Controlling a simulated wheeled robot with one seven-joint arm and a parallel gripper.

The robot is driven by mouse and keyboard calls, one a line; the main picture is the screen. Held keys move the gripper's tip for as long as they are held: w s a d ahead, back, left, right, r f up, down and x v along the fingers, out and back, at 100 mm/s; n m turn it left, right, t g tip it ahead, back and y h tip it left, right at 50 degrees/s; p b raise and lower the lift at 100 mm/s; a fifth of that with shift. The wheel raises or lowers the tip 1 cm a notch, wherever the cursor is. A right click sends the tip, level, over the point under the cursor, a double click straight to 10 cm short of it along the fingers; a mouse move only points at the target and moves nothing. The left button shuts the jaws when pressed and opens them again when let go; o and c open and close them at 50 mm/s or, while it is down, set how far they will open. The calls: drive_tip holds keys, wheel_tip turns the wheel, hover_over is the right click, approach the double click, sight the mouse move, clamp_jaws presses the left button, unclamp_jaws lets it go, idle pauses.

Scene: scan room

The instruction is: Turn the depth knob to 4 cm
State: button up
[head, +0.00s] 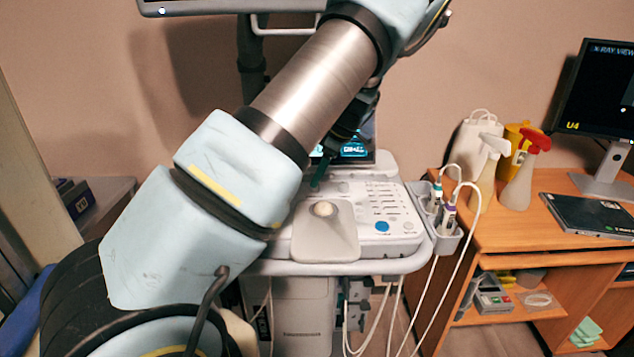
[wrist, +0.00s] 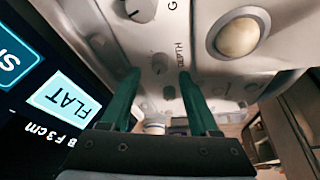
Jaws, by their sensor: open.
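In the head view my gripper (head: 318,175) points down at the back of the panel, and the knob cannot be made out. The screen (wrist: 60,100) shows FLAT and a reading that looks like 3 cm.
A larger gain knob (wrist: 140,10) and a trackball (wrist: 237,37) are close to the fingers. Probes (head: 440,205) with cables sit in a holder at the console's right. A wooden desk (head: 490,245) with spray bottles stands farther right.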

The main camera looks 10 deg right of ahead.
drive_tip(key=b+v, duration=0.1)
drive_tip(key=v, duration=0.7)
